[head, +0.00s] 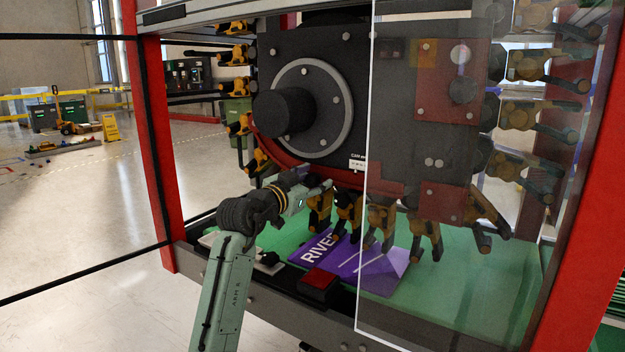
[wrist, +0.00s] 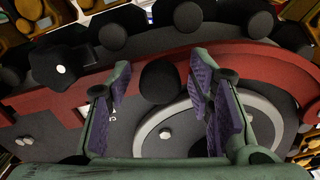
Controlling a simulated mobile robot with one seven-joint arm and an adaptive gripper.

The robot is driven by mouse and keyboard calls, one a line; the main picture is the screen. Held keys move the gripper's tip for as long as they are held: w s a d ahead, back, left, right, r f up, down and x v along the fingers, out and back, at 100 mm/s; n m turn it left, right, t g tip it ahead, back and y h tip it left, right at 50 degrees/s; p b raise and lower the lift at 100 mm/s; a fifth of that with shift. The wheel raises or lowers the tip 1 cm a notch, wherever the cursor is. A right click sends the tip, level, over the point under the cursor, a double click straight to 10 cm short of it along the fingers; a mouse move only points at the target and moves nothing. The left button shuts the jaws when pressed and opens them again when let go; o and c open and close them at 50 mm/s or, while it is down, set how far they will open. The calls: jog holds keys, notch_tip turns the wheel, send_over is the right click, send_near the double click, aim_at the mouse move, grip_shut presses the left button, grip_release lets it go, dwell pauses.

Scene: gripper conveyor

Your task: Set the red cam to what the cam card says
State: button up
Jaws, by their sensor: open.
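The red cam (head: 283,162) is a curved red band under the big round hub on the dark machine plate. It also crosses the wrist view as a red band (wrist: 258,57). A small white label (head: 358,164) starting with "CAM" sits on the plate near the cam; the rest of its text is too small to read. My gripper (head: 318,188) is just below the cam, partly hidden among the orange grippers. In the wrist view my gripper (wrist: 160,88) is open, its purple-padded fingers either side of a round black knob (wrist: 159,82). I cannot tell whether they touch it.
Several orange grippers (head: 383,215) hang around the machine. A clear panel (head: 366,290) stands across the right half. Red posts (head: 153,140) frame the machine.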

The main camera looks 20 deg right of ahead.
grip_shut()
dwell(0.5)
